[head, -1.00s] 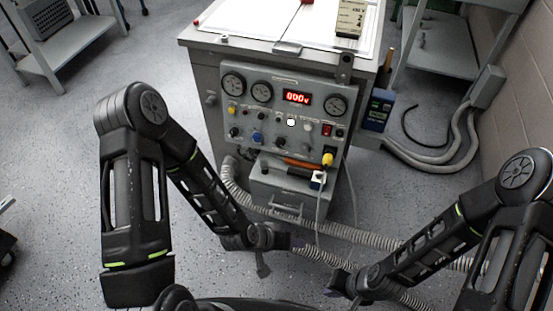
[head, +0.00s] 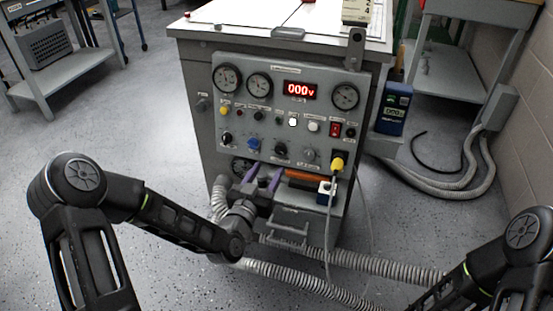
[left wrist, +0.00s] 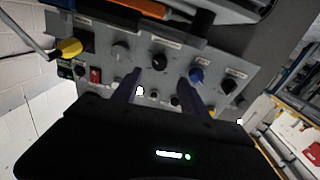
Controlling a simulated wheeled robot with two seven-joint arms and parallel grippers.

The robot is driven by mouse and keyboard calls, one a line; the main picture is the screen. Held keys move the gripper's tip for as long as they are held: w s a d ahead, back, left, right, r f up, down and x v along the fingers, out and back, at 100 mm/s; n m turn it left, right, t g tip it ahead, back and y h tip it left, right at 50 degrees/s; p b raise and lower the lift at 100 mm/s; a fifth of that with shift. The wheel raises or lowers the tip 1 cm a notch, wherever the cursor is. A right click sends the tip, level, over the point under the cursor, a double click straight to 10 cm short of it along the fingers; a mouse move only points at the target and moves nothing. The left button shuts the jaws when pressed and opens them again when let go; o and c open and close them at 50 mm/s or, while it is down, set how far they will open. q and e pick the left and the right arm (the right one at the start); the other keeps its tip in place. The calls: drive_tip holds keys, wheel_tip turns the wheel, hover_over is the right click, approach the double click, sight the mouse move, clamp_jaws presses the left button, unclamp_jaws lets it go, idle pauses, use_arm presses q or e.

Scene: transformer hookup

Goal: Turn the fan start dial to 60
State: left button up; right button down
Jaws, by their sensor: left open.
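The control panel (head: 290,118) carries a row of dials: a black dial (head: 227,138), a blue dial (head: 254,144), another black dial (head: 281,150) and a grey dial (head: 311,156). Their labels are too small to read, so I cannot tell which is the fan start dial. My left gripper (head: 265,171) is open and empty, just below this row. In the left wrist view the panel appears upside down. There the second black dial (left wrist: 160,62) lies ahead, between the lines of the two fingers (left wrist: 159,83), apart from them. My right gripper is out of view.
A yellow plug (head: 337,163) with a hanging cable sits at the panel's lower right. An orange-handled tool (head: 304,176) lies on the ledge below. A drawer handle (head: 290,222) and corrugated hoses (head: 350,262) are under it. A red display (head: 299,90) reads 000v.

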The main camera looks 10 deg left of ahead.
sight(279, 151)
use_arm(q)
drive_tip(key=shift+w, duration=0.1)
drive_tip(key=w, duration=0.2)
drive_tip(key=w+b, duration=0.1)
drive_tip(key=w, duration=0.1)
drive_tip(key=w+d, duration=0.1)
drive_tip(key=w, duration=0.2)
drive_tip(key=shift+f+b, duration=0.15)
drive_tip(key=shift+b, duration=0.2)
drive_tip(key=shift+w, duration=0.3)
drive_tip(key=shift+c, duration=0.5)
clamp_jaws()
